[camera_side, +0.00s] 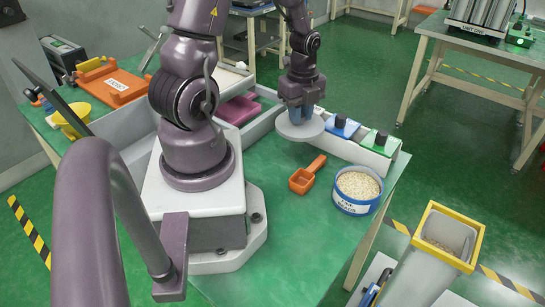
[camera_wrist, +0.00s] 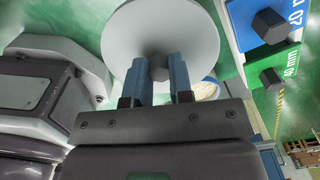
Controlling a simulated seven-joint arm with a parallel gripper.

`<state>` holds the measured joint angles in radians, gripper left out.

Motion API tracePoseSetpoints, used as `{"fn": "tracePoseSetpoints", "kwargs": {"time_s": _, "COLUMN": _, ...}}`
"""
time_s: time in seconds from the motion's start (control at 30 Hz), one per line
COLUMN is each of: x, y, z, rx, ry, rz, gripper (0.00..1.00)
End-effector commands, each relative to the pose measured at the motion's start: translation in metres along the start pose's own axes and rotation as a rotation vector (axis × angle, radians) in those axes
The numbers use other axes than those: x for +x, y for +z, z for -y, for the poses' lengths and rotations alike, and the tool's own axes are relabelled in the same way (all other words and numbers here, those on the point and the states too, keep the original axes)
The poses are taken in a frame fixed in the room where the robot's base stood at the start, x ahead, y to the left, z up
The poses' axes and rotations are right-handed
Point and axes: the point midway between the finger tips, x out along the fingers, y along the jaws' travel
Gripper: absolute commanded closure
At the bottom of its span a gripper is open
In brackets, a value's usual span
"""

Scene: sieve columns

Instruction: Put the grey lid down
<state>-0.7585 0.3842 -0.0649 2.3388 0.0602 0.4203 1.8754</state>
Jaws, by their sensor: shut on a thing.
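The grey lid (camera_side: 301,128) is a flat round disc with a dark knob. My gripper (camera_side: 297,108) is above it, with its blue fingers shut on the knob. In the wrist view the grey lid (camera_wrist: 163,28) fills the top middle, and my gripper (camera_wrist: 159,75) has one finger on each side of the knob. In the side view the lid looks roughly level at the back of the green table, left of the blue lid. I cannot tell whether its underside touches anything, as that is hidden.
An orange scoop (camera_side: 307,175) and a blue-banded tub of pale beads (camera_side: 357,190) stand in front.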

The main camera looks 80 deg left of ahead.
Motion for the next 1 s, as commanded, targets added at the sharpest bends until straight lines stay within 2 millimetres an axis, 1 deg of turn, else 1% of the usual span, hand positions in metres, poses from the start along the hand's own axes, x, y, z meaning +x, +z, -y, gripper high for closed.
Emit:
{"fn": "tracePoseSetpoints", "kwargs": {"time_s": 0.03, "x": 0.005, "y": 0.014, "z": -0.014, "rx": -0.059, "ry": 0.003, "rz": -0.002, "gripper": 1.00}}
{"fn": "tracePoseSetpoints", "kwargs": {"time_s": 0.1, "x": 0.011, "y": 0.027, "z": -0.029, "rx": -0.115, "ry": 0.003, "rz": -0.002, "gripper": 1.00}}
{"fn": "tracePoseSetpoints", "kwargs": {"time_s": 0.2, "x": 0.018, "y": 0.038, "z": -0.046, "rx": -0.174, "ry": 0.003, "rz": -0.002, "gripper": 1.00}}
{"fn": "tracePoseSetpoints", "kwargs": {"time_s": 0.3, "x": 0.025, "y": 0.042, "z": -0.058, "rx": -0.203, "ry": 0.003, "rz": -0.002, "gripper": 1.00}}
{"fn": "tracePoseSetpoints", "kwargs": {"time_s": 0.37, "x": 0.032, "y": 0.039, "z": -0.060, "rx": -0.190, "ry": 0.003, "rz": -0.003, "gripper": 1.00}}
{"fn": "tracePoseSetpoints", "kwargs": {"time_s": 0.43, "x": 0.041, "y": 0.040, "z": -0.056, "rx": -0.185, "ry": 0.003, "rz": -0.003, "gripper": 1.00}}
{"fn": "tracePoseSetpoints", "kwargs": {"time_s": 0.53, "x": 0.055, "y": 0.040, "z": -0.057, "rx": -0.186, "ry": 0.006, "rz": -0.002, "gripper": 1.00}}
{"fn": "tracePoseSetpoints", "kwargs": {"time_s": 0.73, "x": 0.072, "y": 0.041, "z": -0.055, "rx": -0.185, "ry": 0.002, "rz": -0.002, "gripper": 1.00}}
{"fn": "tracePoseSetpoints", "kwargs": {"time_s": 0.9, "x": 0.095, "y": 0.040, "z": -0.056, "rx": -0.185, "ry": 0.004, "rz": -0.002, "gripper": 1.00}}
{"fn": "tracePoseSetpoints", "kwargs": {"time_s": 1.0, "x": 0.104, "y": 0.041, "z": -0.056, "rx": -0.186, "ry": 0.002, "rz": -0.001, "gripper": 1.00}}
